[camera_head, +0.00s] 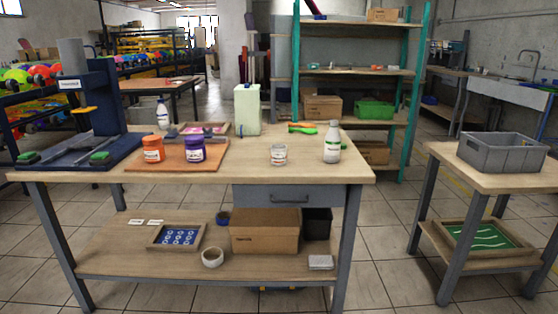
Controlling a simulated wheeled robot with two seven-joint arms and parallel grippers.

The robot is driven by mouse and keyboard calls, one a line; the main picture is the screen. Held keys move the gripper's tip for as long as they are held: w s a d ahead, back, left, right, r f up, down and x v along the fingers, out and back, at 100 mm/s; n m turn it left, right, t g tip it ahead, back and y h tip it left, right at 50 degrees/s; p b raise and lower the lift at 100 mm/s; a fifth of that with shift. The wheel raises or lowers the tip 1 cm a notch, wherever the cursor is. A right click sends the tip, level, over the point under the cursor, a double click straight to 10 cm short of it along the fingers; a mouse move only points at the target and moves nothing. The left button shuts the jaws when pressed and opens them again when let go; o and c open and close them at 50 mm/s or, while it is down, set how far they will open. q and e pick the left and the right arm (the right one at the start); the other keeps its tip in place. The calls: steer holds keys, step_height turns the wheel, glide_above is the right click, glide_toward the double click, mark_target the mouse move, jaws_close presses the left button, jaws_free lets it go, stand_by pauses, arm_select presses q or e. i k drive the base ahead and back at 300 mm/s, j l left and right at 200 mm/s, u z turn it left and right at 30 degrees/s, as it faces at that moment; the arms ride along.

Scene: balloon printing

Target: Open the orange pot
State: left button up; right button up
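The orange pot (153,149) stands upright on a brown board (172,164) on the left half of the workbench. Its top looks orange like its body, and it seems closed. A purple pot (195,149) stands just to its right on the same board. Neither of my grippers shows in the head view, so nothing is seen touching the orange pot.
A blue press (88,100) stands left of the board. A clear cup (279,155), a white bottle (332,142) and a pale green container (247,110) stand on the workbench (240,169). Its front middle is clear. A grey crate (502,152) sits on the right table.

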mark_target(155, 153)
steer(key=j, duration=1.8)
